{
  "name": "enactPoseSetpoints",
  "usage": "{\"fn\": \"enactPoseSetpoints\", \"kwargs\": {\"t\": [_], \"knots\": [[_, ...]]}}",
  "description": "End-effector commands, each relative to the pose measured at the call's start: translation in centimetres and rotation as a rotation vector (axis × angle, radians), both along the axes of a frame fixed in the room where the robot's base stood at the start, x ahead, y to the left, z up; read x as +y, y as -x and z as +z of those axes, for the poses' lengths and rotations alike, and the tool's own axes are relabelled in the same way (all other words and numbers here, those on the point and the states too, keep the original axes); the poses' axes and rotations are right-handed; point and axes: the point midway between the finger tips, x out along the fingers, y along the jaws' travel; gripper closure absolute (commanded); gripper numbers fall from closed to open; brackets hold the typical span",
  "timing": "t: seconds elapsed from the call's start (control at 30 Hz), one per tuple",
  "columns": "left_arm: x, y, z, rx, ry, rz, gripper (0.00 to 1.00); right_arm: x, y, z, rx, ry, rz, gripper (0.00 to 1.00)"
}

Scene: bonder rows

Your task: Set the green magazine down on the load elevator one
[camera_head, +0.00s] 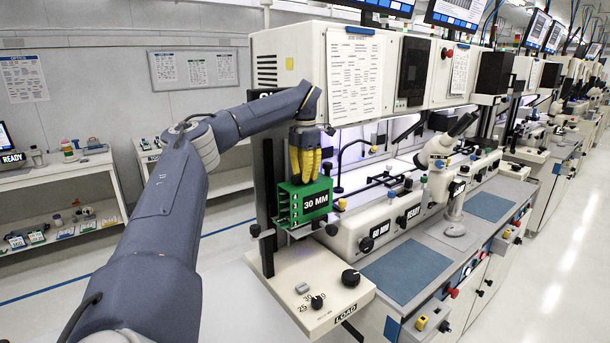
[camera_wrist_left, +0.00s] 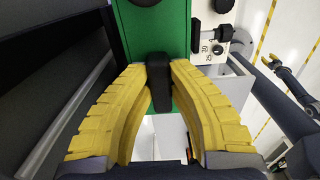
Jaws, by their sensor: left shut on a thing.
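The green magazine (camera_head: 306,202), marked 30 MM, hangs upright below my left gripper (camera_head: 305,172). The gripper's yellow fingers are shut on the black handle at its top; the left wrist view shows the handle between the fingers (camera_wrist_left: 160,92) and the green body (camera_wrist_left: 182,30) behind it. The magazine is beside the dark column of the load elevator (camera_head: 268,210), above its pale base labelled LOAD. A small carrier with black knobs is at the magazine's lower edge; I cannot tell whether they touch. A small, distant gripper-like end (camera_wrist_left: 272,64), perhaps my right, shows in the left wrist view.
The bonder (camera_head: 352,232) with its 60 MM and READY labels stands right of the magazine. A microscope (camera_head: 440,160) and a blue mat (camera_head: 407,272) are further right. Knobs (camera_head: 350,277) stick up from the elevator base. Shelves (camera_head: 60,185) stand at the far left.

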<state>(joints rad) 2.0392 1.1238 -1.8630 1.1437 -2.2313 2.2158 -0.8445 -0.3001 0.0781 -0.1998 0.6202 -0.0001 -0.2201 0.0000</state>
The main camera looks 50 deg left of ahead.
Motion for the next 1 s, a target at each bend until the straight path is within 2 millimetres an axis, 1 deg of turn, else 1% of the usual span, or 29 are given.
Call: {"fn": "enactPoseSetpoints", "kwargs": {"t": [0.53,0.87,0.9,1.0], "knots": [[0.0,0.0,-1.2,-0.001,0.001,-0.001,1.00,-0.1,0.0,0.0,0.000,0.001,0.001,0.56],[0.0,0.0,-1.4,0.000,0.001,0.000,1.00,-0.3,0.0,0.0,0.000,0.003,0.001,0.56],[0.0,0.0,-1.4,0.000,0.001,0.000,0.77,-0.3,0.0,0.0,0.000,0.003,0.001,0.56],[0.0,0.0,-1.4,0.000,0.000,0.000,0.66,-0.3,0.0,0.0,0.000,0.003,0.002,0.56]]}}
